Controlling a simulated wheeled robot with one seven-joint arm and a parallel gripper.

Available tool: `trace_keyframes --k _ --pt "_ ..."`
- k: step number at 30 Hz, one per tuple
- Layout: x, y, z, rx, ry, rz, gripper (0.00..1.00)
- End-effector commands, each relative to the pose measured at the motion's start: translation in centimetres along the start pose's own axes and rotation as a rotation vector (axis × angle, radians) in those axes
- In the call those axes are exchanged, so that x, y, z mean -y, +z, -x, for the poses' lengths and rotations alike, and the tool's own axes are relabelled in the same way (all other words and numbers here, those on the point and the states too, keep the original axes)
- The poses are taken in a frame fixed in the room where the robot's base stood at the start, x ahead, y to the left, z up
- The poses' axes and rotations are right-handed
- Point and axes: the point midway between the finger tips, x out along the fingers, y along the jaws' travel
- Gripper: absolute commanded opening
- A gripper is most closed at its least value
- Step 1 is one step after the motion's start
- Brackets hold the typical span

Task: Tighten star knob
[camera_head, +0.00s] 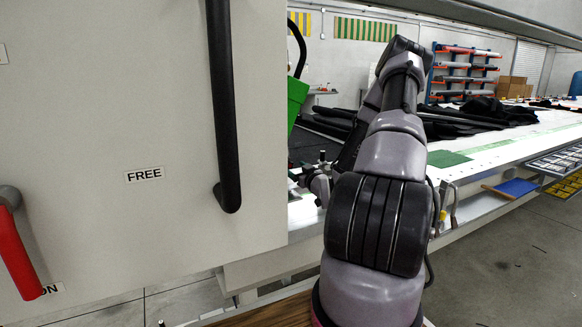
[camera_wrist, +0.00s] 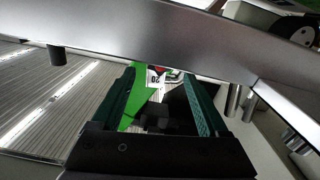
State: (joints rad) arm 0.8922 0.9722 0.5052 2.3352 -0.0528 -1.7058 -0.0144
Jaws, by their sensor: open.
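In the wrist view, my gripper (camera_wrist: 160,88) is open, with its two green-padded fingers apart. A dark, blocky shape (camera_wrist: 155,116) shows between the fingers. It may be the star knob, but its outline is too dim to be sure, and I cannot tell whether a finger touches it. A green part (camera_wrist: 140,92) with a white label reading 20 (camera_wrist: 154,80) lies beyond it. In the head view my arm blocks much of the middle, and I cannot make out a star knob there.
A grey panel (camera_head: 120,110) with a black handle (camera_head: 224,100), a red lever (camera_head: 17,250) and a FREE label (camera_head: 144,175) fills the left of the head view. A long white table (camera_head: 500,150) runs right. In the wrist view, a grey beam (camera_wrist: 130,40) crosses close above my fingers.

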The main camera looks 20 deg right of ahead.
Motion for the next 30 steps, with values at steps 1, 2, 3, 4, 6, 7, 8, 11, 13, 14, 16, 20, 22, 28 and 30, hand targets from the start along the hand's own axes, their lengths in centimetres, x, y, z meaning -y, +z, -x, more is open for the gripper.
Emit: trace_keyframes --k 1,2,3,4,6,7,8,11,13,14,16,20,22,28,30 --pt "0.0 -0.1 -0.9 -0.003 0.0 0.001 0.78" --pt "0.0 0.0 -1.3 -0.001 0.0 0.0 0.78" --pt "0.0 0.0 -1.8 -0.002 0.0 0.001 0.78" --pt "0.0 0.0 -2.1 -0.002 -0.001 0.001 0.78" --pt "0.0 0.0 -2.7 0.0 0.0 0.0 0.78" --pt "0.0 0.0 -2.9 0.0 0.0 0.0 0.78" --pt "0.0 0.0 -3.1 0.0 0.0 0.0 0.78" --pt "0.0 0.0 -3.3 0.0 0.0 -0.001 0.78" --pt "0.0 0.0 -3.4 0.0 0.0 -0.001 0.78" --pt "0.0 0.0 -3.4 0.0 0.0 -0.001 0.78" --pt "0.0 0.0 -3.3 0.0 0.0 -0.001 0.78" --pt "0.0 0.0 -3.3 0.0 0.0 -0.001 0.47" --pt "0.0 0.0 -3.3 0.0 0.0 -0.001 0.2" --pt "-0.1 0.1 -3.3 0.001 0.002 -0.041 0.0" --pt "-0.2 0.1 -3.3 0.001 0.002 -0.118 0.0"
